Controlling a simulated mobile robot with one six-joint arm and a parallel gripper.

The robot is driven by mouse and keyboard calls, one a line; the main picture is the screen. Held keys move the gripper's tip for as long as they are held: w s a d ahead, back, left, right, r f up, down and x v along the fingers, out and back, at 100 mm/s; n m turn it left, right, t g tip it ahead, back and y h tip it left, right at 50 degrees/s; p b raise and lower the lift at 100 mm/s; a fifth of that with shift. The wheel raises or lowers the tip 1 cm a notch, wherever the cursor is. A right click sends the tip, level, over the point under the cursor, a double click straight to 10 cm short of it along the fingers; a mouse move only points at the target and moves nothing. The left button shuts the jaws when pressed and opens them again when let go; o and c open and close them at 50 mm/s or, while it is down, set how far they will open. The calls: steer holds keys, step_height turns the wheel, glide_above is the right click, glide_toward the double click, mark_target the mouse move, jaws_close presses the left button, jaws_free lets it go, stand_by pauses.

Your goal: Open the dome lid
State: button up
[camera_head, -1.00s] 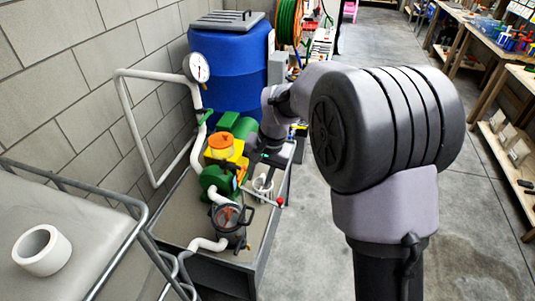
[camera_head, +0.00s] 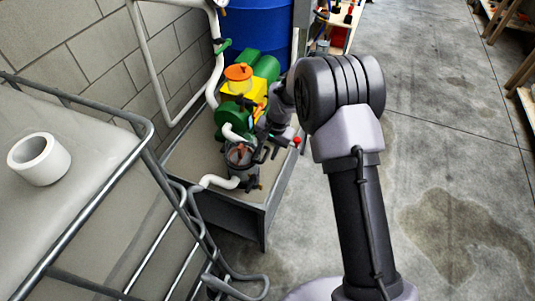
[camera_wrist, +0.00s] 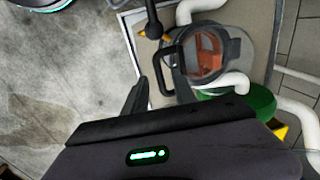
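The dome lid (camera_head: 240,155) is a clear round cover with reddish parts showing through it, on top of the grey strainer pot of the pump. In the wrist view the dome lid (camera_wrist: 205,52) is at upper centre, with a dark rim and a black handle loop (camera_wrist: 166,68) on its left. The lid sits closed on the pot. My gripper (camera_wrist: 160,92) is just below the handle loop in the wrist picture, its fingers apart and nothing seen between them. In the head view my gripper (camera_head: 268,136) is right beside the lid, partly hidden by my arm.
A green pump (camera_head: 230,122) with a yellow box and orange cap stands behind the pot. White pipes (camera_head: 220,182) join the pot. A red-knobbed lever (camera_head: 296,140) is at right. A railed white tank (camera_head: 90,135) with a white ring is at left. Floor at right is clear.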

steer(key=shift+f, duration=0.1)
jaws_close()
stand_by(1.4)
